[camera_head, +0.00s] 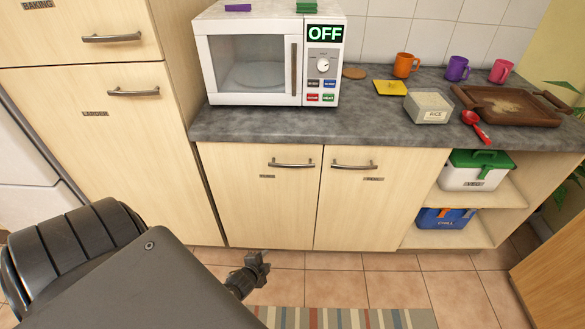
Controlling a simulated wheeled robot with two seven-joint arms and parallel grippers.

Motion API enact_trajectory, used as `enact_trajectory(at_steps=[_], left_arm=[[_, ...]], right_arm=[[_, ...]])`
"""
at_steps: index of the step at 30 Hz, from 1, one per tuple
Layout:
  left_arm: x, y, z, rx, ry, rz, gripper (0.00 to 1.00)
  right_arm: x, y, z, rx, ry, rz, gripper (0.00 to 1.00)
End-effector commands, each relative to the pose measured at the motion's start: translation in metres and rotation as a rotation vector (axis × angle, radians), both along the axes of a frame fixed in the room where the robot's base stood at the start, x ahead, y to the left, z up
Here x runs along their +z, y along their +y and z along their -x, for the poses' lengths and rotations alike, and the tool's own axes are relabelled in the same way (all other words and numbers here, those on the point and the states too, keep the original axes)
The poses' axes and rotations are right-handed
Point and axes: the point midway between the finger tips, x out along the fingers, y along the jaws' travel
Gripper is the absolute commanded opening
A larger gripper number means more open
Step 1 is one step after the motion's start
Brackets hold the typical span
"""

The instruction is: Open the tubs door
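Two light wood doors stand side by side under the counter, both shut. The left door (262,215) has a horizontal metal bar handle (291,164) near its top right and a small label (266,176). The right door (365,215) has a similar handle (354,165) near its top left and a small label (373,179). Both labels are too small to read surely, so I cannot tell which is the tubs door. My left gripper (262,264) is low in front of the left door's bottom edge, apart from both handles. Its finger opening is unclear. My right gripper is out of view.
A larder door (140,150) and a baking drawer (80,30) are shut at the left. A microwave (265,60), mugs, a rice tub (428,107) and a wooden tray (510,105) stand on the counter. Open shelves at right hold boxes. A striped rug (350,318) lies on the floor.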

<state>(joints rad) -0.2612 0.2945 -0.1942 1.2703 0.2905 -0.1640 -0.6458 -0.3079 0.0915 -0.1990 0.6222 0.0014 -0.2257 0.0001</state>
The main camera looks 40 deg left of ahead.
Motion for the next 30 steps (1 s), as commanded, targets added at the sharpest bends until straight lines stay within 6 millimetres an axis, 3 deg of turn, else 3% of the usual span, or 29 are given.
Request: enact_trajectory(at_steps=[1,3,6,9,12,15,20,30], left_arm=[[0.046,0.01,-0.034,-0.051,-0.099,-0.093,0.36],[0.108,0.019,-0.068,-0.105,-0.216,-0.224,0.36],[0.184,0.024,-0.096,-0.151,-0.347,-0.38,0.36],[0.238,0.026,-0.109,-0.169,-0.435,-0.489,0.36],[0.268,0.025,-0.113,-0.175,-0.482,-0.551,0.36],[0.279,0.025,-0.115,-0.178,-0.499,-0.576,0.36],[0.281,0.026,-0.12,-0.178,-0.501,-0.577,0.36],[0.281,0.041,-0.174,-0.177,-0.5,-0.578,0.36]], right_arm=[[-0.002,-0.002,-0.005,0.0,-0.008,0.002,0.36],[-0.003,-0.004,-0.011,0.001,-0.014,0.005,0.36],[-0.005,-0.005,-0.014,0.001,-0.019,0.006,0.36],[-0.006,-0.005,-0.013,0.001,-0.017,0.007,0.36],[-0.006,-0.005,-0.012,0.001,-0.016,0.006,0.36],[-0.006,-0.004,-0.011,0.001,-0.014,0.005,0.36],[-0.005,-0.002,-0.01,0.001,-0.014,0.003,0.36],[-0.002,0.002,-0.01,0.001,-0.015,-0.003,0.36]])
